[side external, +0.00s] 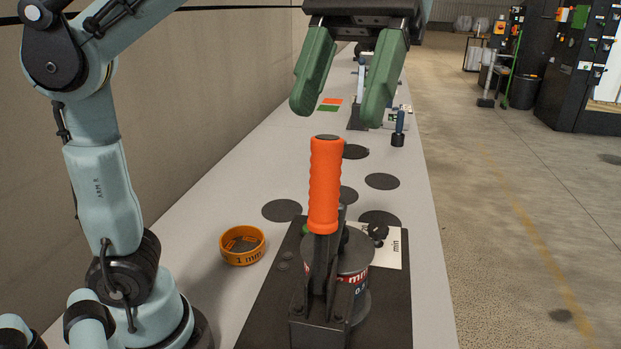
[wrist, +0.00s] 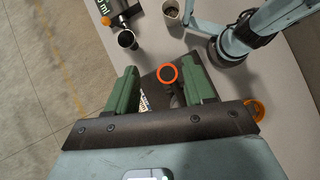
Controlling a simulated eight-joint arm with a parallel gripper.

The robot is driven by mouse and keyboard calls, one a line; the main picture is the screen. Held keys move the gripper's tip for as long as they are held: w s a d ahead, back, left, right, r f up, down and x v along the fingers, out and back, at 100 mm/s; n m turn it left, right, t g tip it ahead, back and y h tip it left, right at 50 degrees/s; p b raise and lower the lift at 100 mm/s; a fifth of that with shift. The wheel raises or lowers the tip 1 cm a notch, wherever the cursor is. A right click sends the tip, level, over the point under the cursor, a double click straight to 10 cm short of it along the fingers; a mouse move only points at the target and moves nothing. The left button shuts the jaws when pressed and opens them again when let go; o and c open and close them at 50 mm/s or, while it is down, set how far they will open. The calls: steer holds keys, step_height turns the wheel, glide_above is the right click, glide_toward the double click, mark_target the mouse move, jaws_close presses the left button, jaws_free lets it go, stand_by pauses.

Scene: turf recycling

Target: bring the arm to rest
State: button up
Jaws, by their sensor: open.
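My gripper (side external: 343,85) has two green fingers and is open and empty. It hangs above an upright orange handle (side external: 325,185) and does not touch it in the side view. In the wrist view my gripper (wrist: 163,88) shows the top of the orange handle (wrist: 167,73) between and below its fingers. The handle belongs to a lever device on a dark base plate (side external: 268,310), with a dark round body (side external: 350,252) behind the handle.
An orange ring marked "1 mm" (side external: 242,245) lies on the light bench (side external: 215,215) left of the base plate. Several dark discs lie farther back. A small blue-handled tool (side external: 399,125) stands behind. A wall (side external: 220,90) runs along the left; open floor (side external: 510,230) lies right.

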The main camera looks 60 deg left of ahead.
mark_target(321, 202)
steer(key=f, duration=0.2)
steer(key=s+f, duration=0.1)
steer(key=f, duration=0.2)
steer(key=s+d+f, duration=0.1)
steer(key=f, duration=0.1)
steer(key=shift+f, duration=0.25)
steer(key=shift+x, duration=0.8)
steer(key=shift+w, duration=0.1)
